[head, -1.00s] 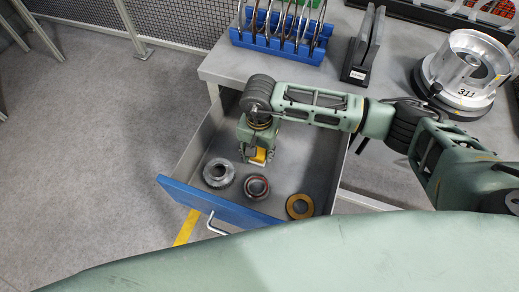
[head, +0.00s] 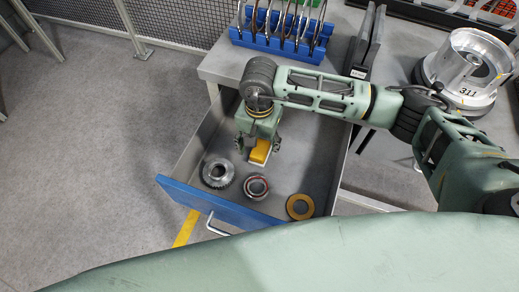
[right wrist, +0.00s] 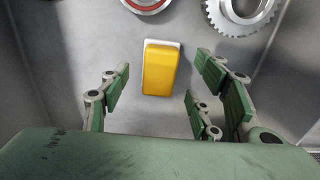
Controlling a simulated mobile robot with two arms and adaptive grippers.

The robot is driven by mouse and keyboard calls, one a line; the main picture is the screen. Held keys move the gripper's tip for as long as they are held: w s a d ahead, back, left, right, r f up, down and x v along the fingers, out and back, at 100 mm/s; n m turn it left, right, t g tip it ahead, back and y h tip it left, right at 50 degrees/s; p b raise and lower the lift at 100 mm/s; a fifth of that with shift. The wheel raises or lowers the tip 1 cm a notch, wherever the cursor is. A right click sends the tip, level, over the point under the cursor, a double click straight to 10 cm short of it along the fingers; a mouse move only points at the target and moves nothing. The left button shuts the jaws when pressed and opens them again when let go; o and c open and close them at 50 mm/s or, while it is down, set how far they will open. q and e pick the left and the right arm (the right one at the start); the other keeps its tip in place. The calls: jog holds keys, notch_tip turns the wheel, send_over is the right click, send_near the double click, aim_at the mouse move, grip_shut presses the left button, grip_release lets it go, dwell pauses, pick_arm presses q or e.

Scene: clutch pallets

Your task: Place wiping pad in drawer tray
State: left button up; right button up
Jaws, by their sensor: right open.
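The wiping pad (head: 260,151), a yellow block with a white base, lies on the floor of the open drawer tray (head: 318,160). It also shows in the right wrist view (right wrist: 161,68), lying flat ahead of my fingers. My right gripper (head: 258,143) is inside the drawer above the pad. Its green-padded fingers (right wrist: 165,100) are spread open, and nothing is held between them. My left gripper is not in view.
In the drawer, a gear (head: 217,173), a red-edged ring (head: 257,186) and a yellow ring (head: 300,206) lie toward the blue front (head: 220,203). The grey table (head: 225,67) above holds a blue rack (head: 275,45) and a metal housing (head: 468,70).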

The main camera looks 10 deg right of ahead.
aim_at(260, 150)
notch_tip(260, 150, up, 8)
jog(key=b, duration=0.1)
